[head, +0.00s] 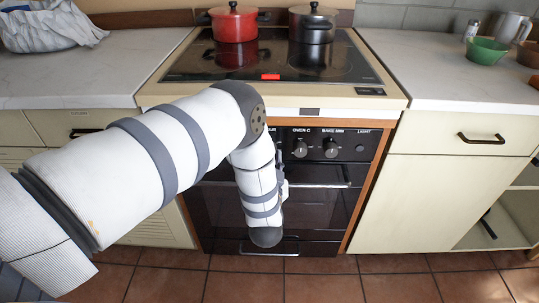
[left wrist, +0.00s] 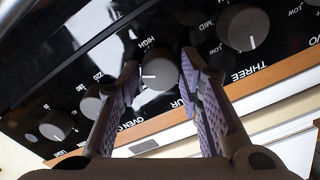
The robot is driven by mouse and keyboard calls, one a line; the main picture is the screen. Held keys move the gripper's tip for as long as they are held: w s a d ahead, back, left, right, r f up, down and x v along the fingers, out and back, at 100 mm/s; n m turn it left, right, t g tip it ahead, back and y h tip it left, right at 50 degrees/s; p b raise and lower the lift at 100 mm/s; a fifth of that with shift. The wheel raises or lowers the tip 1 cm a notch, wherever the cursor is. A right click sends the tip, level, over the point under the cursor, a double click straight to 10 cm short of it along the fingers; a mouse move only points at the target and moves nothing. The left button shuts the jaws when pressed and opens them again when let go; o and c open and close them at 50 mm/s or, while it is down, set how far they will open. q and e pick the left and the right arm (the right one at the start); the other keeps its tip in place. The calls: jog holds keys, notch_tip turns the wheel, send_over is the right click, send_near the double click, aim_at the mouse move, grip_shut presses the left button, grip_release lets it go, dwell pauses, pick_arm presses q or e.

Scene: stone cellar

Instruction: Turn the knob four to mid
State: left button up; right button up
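Knob four (left wrist: 159,72) is a round dark grey knob in the left wrist view, where the panel appears turned round. Its label is partly covered, with only "UR" showing. Its white pointer line points left in that view; the word HIGH is printed above it. My left gripper (left wrist: 158,78) is open, with one finger on each side of the knob. I cannot tell whether either finger touches it. In the head view my left arm hides knob four and the gripper. My right gripper is in neither view.
Knob three (left wrist: 242,27) sits beside knob four. The OVEN C knob (head: 300,148) and BAKE MIN knob (head: 331,148) are on the stove front (head: 285,115). A red pot (head: 233,23) and a dark pot (head: 313,25) stand on the cooktop (head: 340,66).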

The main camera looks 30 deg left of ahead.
pick_arm(q)
jog(key=shift+o, duration=0.8)
jog(key=v, duration=1.2)
